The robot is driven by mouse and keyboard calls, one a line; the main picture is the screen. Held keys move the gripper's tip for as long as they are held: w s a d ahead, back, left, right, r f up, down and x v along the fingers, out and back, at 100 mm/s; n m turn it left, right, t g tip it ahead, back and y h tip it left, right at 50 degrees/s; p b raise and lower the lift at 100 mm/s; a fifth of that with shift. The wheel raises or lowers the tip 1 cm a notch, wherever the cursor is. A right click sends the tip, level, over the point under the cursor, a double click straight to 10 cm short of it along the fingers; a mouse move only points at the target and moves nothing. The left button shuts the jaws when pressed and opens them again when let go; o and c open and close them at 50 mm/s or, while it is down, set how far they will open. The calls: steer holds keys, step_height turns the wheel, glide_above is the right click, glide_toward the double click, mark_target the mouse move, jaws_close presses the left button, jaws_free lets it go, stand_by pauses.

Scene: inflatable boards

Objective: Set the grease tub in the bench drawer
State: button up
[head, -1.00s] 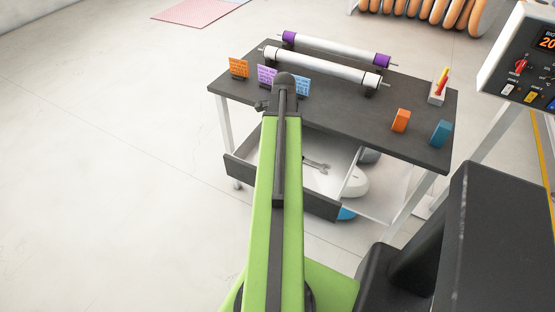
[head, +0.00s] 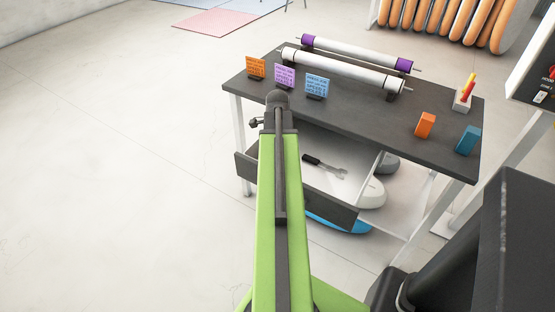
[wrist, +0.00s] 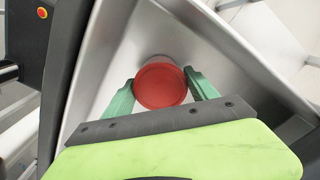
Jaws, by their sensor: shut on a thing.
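In the wrist view the grease tub (wrist: 160,86) shows a round red lid. My gripper (wrist: 160,88) is shut on it, with one green finger on each side. Behind the tub is a pale tray-like surface with raised walls; I cannot tell whether the tub touches it. In the head view the bench drawer (head: 290,193) is pulled open below the dark bench top, with a wrench (head: 325,166) lying inside. My arm covers part of the drawer, and the tub and gripper fingers are hidden there.
The bench top (head: 370,125) carries rollers (head: 345,69), several cards, an orange block (head: 425,125), a blue block (head: 467,140) and a pen holder (head: 463,97). A blue rounded thing (head: 340,224) and pale rounded things lie under the drawer. Floor to the left is clear.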

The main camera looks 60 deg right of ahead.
steer(key=shift+f, duration=0.2)
steer(key=o, duration=1.6)
steer(key=shift+r, duration=0.1)
step_height(320, 180, up, 12)
steer(key=p, duration=1.2)
steer(key=shift+r, duration=0.2)
